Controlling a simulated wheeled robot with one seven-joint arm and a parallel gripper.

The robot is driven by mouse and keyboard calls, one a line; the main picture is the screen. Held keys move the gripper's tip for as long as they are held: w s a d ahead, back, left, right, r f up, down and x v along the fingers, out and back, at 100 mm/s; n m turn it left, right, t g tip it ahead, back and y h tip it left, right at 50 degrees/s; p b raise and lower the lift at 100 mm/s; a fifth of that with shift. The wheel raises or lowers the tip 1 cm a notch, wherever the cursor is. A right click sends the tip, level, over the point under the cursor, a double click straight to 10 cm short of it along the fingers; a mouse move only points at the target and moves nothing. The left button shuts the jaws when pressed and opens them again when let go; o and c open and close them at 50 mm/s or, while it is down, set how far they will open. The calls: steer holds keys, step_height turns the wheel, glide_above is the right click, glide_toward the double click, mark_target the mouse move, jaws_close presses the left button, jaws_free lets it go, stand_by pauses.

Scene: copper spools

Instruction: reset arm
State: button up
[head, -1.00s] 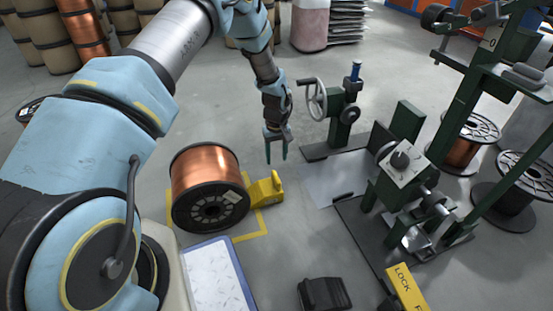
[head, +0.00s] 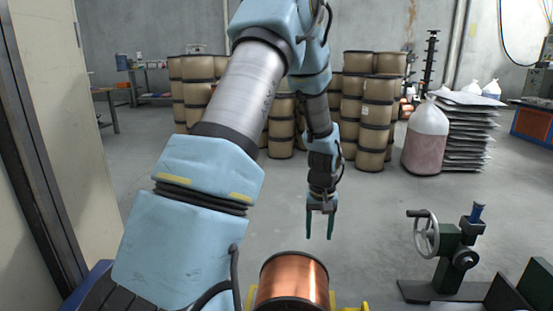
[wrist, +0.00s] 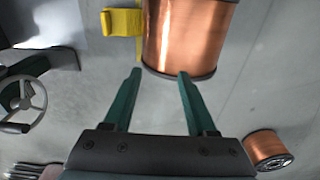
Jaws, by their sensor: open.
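My gripper (head: 320,222) is open and empty, its two green fingers pointing down in the head view. A copper spool (head: 292,280) with black flanges stands below it at the bottom edge of the head view, partly cut off. In the wrist view the same spool (wrist: 188,35) lies past the tips of the open gripper (wrist: 160,75), and no contact shows. A second copper spool (wrist: 268,148) is at the lower right of the wrist view.
A yellow block (wrist: 121,22) sits beside the near spool. A green machine with a handwheel (head: 428,238) stands at right. Stacked tan drums (head: 365,115), a pink-filled bag (head: 426,138) and stacked sheets (head: 468,130) stand behind. Open floor lies between.

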steer(key=s+a+r+p, duration=0.1)
steer(key=s+a+r, duration=0.65)
steer(key=a, duration=0.25)
steer(key=s+a+r+p, duration=0.2)
steer(key=s+a+r, duration=0.4)
steer(key=a+r, duration=0.25)
step_height(320, 180, up, 37)
steer(key=p, duration=3.7)
steer(key=shift+a+t+p, duration=0.25)
steer(key=shift+t+p, duration=0.15)
steer(key=shift+f, duration=0.15)
